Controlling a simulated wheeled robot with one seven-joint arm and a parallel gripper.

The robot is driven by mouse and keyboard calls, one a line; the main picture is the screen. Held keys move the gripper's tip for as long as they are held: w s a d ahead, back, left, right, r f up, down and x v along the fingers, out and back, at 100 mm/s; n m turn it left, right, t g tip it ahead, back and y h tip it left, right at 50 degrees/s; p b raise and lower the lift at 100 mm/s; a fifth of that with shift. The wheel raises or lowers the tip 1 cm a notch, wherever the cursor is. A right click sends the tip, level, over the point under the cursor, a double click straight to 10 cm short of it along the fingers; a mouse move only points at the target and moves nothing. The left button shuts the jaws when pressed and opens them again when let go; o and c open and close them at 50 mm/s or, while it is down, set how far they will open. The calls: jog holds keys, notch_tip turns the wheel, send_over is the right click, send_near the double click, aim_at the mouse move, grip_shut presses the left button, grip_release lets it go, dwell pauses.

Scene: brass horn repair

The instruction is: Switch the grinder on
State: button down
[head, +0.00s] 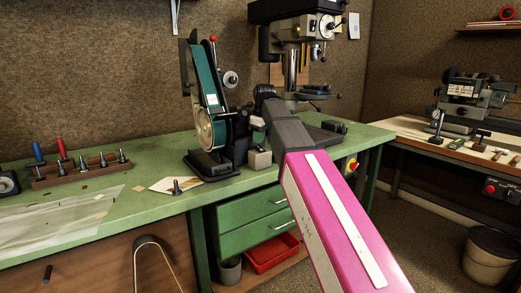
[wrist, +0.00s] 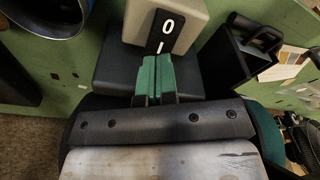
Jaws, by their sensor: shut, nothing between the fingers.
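The belt grinder (head: 208,130), with a green belt on a black base, stands on the green bench in the head view. A beige switch box (head: 259,159) sits to the right of its base, partly behind my arm. In the wrist view, the box (wrist: 192,18) carries a black rocker switch (wrist: 166,31) marked 0 and I. My gripper (wrist: 157,62) is shut and empty. Its green fingertips are at the I end of the switch, overlapping its lower edge in the picture. I cannot tell whether they touch it.
A drill press (head: 292,60) stands behind my arm. A wooden rack (head: 82,168) of tools is on the bench at left. A small lathe (head: 468,103) stands on the bench at right. Drawers (head: 255,218) and a red tray (head: 270,254) are below the bench.

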aim_at(259, 147)
jog(key=shift+f, duration=0.9)
dwell(0.5)
jog(key=shift+w+r, duration=0.1)
jog(key=shift+r, duration=0.05)
jog(key=shift+r, duration=3.35)
